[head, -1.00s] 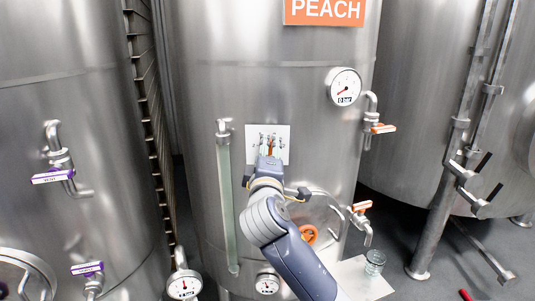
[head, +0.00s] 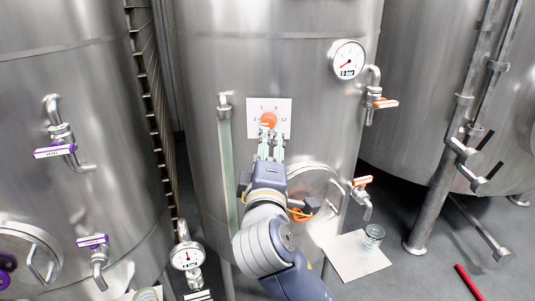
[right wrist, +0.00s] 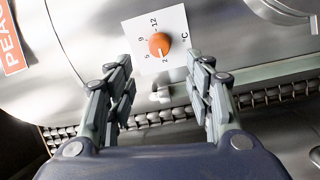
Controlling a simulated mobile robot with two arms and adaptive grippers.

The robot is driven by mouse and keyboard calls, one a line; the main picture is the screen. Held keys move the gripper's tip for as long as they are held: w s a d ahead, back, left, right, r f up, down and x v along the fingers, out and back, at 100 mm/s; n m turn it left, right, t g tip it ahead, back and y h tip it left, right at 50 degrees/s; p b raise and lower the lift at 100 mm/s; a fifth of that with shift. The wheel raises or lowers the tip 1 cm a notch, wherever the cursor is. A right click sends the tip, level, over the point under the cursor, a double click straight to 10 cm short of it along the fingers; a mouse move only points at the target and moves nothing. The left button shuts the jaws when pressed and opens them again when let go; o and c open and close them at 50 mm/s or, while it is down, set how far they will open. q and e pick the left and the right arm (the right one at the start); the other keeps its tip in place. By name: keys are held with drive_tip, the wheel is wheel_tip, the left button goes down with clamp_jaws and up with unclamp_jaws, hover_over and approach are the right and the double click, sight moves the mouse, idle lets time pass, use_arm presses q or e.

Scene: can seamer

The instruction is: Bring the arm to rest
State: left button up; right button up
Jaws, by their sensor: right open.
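My right arm reaches up from the bottom of the head view, with its gripper (head: 270,148) in front of the middle tank (head: 290,65), just below an orange dial knob (head: 268,120). In the right wrist view the gripper (right wrist: 160,98) is open, its two fingers apart with nothing between them. The orange knob (right wrist: 159,44) sits on a white plate (right wrist: 181,28) marked in °C, beyond the fingertips and apart from them. My left gripper does not show.
Tanks stand on both sides. Valves with orange handles (head: 385,103) and a pressure gauge (head: 347,60) stick out to the right of the knob. A glass (head: 373,236) stands on a pale sheet (head: 350,262) at lower right. A red bar (head: 468,282) lies on the floor.

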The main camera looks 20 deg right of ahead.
drive_tip(key=shift+s+a, duration=0.15)
drive_tip(key=shift+s, duration=0.4)
